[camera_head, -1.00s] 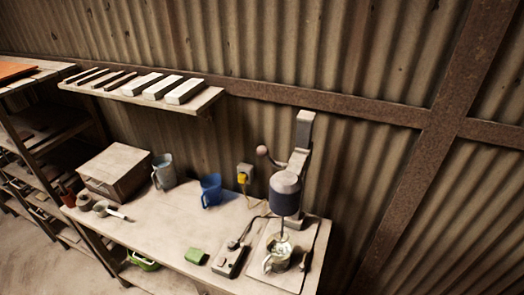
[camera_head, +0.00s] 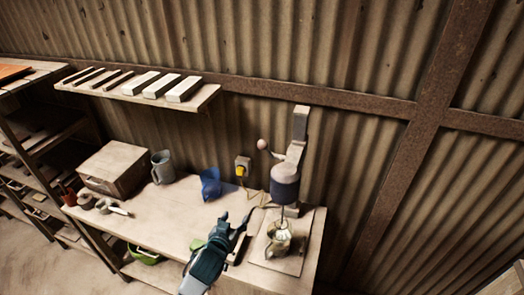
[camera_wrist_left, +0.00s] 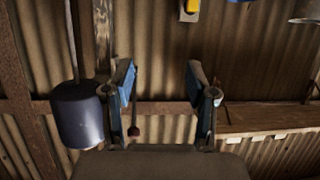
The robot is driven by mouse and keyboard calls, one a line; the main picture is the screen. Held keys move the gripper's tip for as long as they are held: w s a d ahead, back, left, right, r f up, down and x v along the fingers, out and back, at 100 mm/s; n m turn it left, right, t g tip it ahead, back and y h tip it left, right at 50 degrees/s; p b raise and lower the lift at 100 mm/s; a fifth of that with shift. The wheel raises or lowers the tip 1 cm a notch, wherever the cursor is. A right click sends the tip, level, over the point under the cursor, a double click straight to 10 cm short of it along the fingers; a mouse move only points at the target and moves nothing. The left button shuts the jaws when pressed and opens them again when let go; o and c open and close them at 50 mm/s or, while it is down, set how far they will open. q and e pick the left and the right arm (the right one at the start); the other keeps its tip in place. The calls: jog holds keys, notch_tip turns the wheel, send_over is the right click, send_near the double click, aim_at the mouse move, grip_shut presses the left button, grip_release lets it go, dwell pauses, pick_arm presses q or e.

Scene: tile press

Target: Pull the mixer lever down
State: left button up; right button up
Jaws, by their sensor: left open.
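The mixer (camera_head: 286,184) stands at the right end of the bench, with a dark cylindrical motor on a grey upright. Its lever ends in a round reddish knob (camera_head: 262,144), raised on the left side of the upright. My left gripper (camera_head: 237,216) is open and empty over the bench front, below and left of the lever, apart from it. In the left wrist view, which looks upside down, the motor (camera_wrist_left: 78,115) is at the left and the dark red knob (camera_wrist_left: 134,131) shows beyond the gap between the open fingers (camera_wrist_left: 160,80). My right gripper is out of view.
A metal jug (camera_head: 279,240) stands under the mixer. A shelf with several tiles (camera_head: 205,104) hangs above. My arm hides part of the control box.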

aim_at(261, 147)
pick_arm(q)
jog(key=s+d+r+m+t+h, duration=0.1)
jog(key=d+r+t, duration=0.1)
jog(key=r, duration=0.8)
jog(key=s+d+r+t+h, duration=0.1)
jog(key=r+t, duration=0.1)
jog(key=r, duration=0.7)
jog(key=p+x, duration=0.1)
jog(key=x, duration=0.4)
jog(key=p+x, duration=0.1)
jog(key=x, duration=0.4)
jog(key=d+p+x, duration=0.1)
jog(key=x, duration=0.5)
jog(key=shift+w, duration=0.5)
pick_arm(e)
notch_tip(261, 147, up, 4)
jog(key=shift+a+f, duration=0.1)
pick_arm(q)
jog(key=shift+d, duration=0.1)
grip_shut()
